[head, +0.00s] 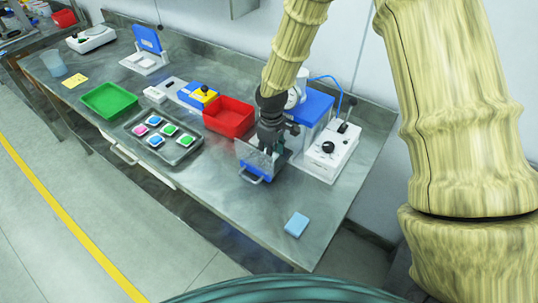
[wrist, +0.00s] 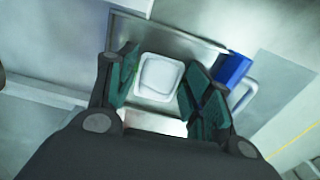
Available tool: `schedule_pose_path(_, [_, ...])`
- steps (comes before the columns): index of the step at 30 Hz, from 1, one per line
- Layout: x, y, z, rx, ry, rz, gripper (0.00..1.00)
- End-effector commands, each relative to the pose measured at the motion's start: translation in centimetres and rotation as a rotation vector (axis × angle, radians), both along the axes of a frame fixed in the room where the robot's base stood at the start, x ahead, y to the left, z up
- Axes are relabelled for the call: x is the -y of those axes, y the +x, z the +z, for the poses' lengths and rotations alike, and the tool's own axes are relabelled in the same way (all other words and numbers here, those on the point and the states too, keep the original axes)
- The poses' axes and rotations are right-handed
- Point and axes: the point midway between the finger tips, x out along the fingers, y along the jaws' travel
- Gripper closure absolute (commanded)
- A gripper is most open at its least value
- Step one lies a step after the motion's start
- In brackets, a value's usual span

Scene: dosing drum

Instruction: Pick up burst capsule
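A whitish, rounded-square capsule (wrist: 159,77) lies in a metal-walled drawer in the wrist view; I cannot tell from its surface whether it is burst. My gripper (wrist: 160,97) is open, with one dark green finger on each side of the capsule and a narrow gap showing. In the head view my gripper (head: 270,155) points down into the blue-fronted drawer (head: 252,173) of the dosing machine (head: 312,108). The capsule is hidden there behind the gripper and drawer wall.
A tray (head: 187,152) with several coloured capsules stands left of the drawer. A red bin (head: 230,117), a green tray (head: 110,100) and a white control box (head: 330,150) are also on the bench. A light-blue block (head: 296,224) lies near the front edge.

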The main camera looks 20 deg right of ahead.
Motion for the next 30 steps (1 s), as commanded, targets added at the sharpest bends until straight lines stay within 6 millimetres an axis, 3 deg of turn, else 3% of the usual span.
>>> schedule_pose_path(4, [0.0, 0.0, 0.0, 0.000, 0.000, 0.000, 0.69])
schedule_pose_path(19, [0.0, 0.0, 0.5, 0.001, 0.001, 0.000, 0.70])
schedule_pose_path(30, [0.0, 0.1, 5.1, 0.002, 0.001, -0.001, 0.70])
